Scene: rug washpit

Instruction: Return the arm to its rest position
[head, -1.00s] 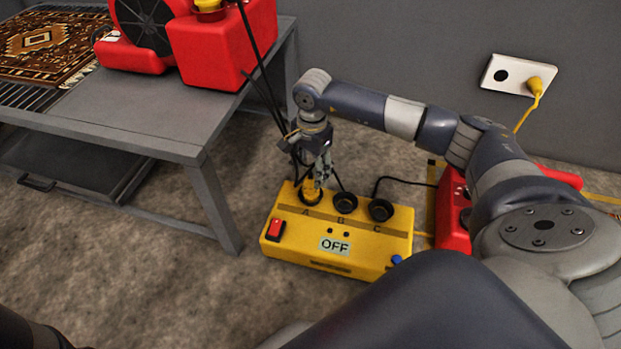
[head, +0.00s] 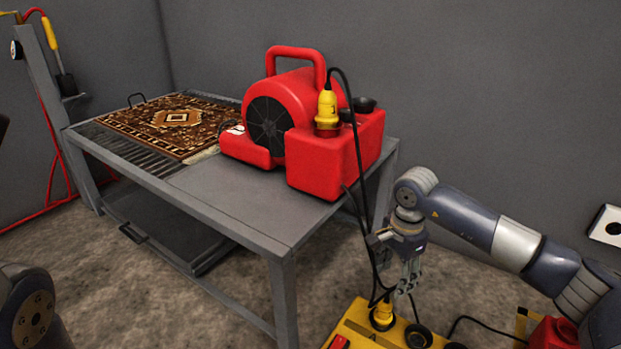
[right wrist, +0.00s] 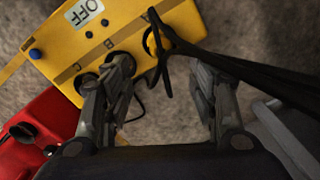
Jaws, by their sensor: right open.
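My right gripper (head: 408,284) hangs fingers down just above the yellow power box, up and to the right of the yellow plug (head: 382,316) in the head view. The plug stands upright at socket A. In the right wrist view the gripper (right wrist: 164,72) has its fingers spread wide with nothing held between them. The yellow power box (right wrist: 128,22) shows there with its OFF label and sockets. Dark cables cross in front of socket A and the right finger. My left gripper is out of view; only part of my left arm shows at the left edge.
A grey metal table (head: 235,205) carries a red blower (head: 288,115) and a patterned rug (head: 170,122). A black cable (head: 362,180) runs from the blower's yellow connector (head: 327,107) down beside my gripper. A white wall outlet (head: 607,226) is at the right edge.

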